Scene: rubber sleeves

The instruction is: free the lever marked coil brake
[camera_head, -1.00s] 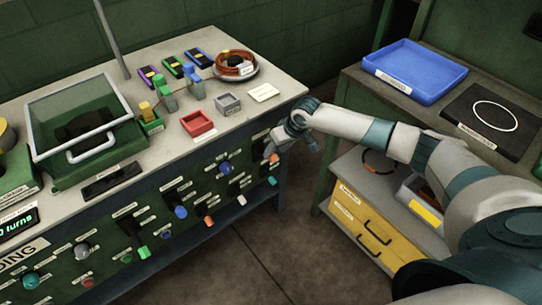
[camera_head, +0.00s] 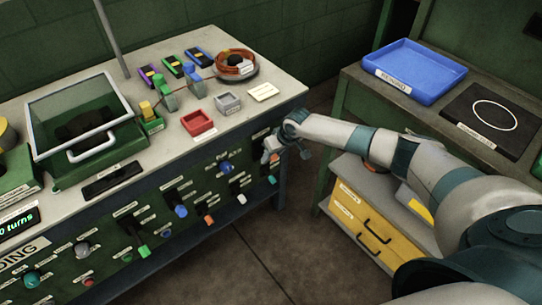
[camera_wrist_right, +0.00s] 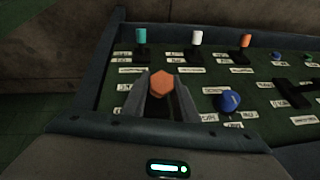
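My right gripper (camera_head: 271,150) is at the right end of the bench's front panel, in front of the controls there. In the right wrist view my gripper (camera_wrist_right: 163,100) has its two fingers apart, with an orange hexagonal knob (camera_wrist_right: 161,82) between or just beyond the tips. I cannot tell whether they touch it. Teal (camera_wrist_right: 140,36), white (camera_wrist_right: 197,37) and orange (camera_wrist_right: 246,41) lever handles stand beyond it, and a blue knob (camera_wrist_right: 229,102) is to the right. The panel labels are too small to read, so I cannot tell which lever is coil brake. My left gripper is not in view.
Several more knobs and levers crowd the green front panel (camera_head: 104,231). On the bench top are a red tray (camera_head: 198,123), a grey tray (camera_head: 228,104) and a lidded green box (camera_head: 85,120). A blue tray (camera_head: 414,70) and yellow drawers (camera_head: 360,218) are at right. The floor between is clear.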

